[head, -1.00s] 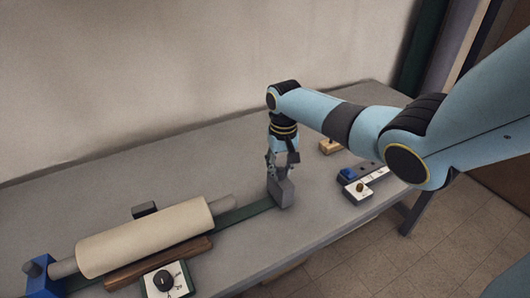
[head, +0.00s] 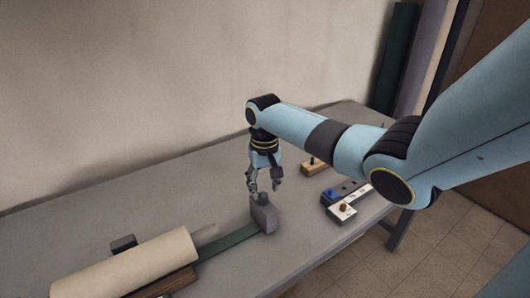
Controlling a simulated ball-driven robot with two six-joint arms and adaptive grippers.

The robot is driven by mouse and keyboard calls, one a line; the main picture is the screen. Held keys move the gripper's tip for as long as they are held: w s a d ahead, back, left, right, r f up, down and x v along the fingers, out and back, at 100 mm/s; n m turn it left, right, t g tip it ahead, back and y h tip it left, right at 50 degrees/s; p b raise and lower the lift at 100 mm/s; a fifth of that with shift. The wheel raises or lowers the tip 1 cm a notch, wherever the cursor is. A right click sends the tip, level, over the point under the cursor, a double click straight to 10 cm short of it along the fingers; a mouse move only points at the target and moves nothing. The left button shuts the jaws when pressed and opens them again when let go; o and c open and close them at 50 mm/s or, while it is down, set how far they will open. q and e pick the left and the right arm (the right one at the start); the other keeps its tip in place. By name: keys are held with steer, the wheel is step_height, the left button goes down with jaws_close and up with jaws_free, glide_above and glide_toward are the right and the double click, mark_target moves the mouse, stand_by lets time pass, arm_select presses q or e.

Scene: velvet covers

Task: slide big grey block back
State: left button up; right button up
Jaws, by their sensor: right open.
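The big grey block (head: 264,218) stands at the right end of a dark green rail (head: 228,243) on the grey table. A smaller grey knob shows on its top. My right gripper (head: 264,190) is open, pointing down just above the block, with its fingers around or just over the knob; I cannot tell whether they touch it. A cream roll (head: 130,265) on a grey rod lies along the rail to the left, apart from the block. My left gripper is not in view.
A small dark block (head: 124,244) sits behind the roll. Right of the gripper are a wooden piece (head: 315,167), a blue-knobbed box (head: 331,196) and a white box with a brass knob (head: 342,211). The back of the table is clear.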

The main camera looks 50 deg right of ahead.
step_height(320, 180, up, 9)
steer(key=shift+r, duration=0.1)
stand_by(0.6)
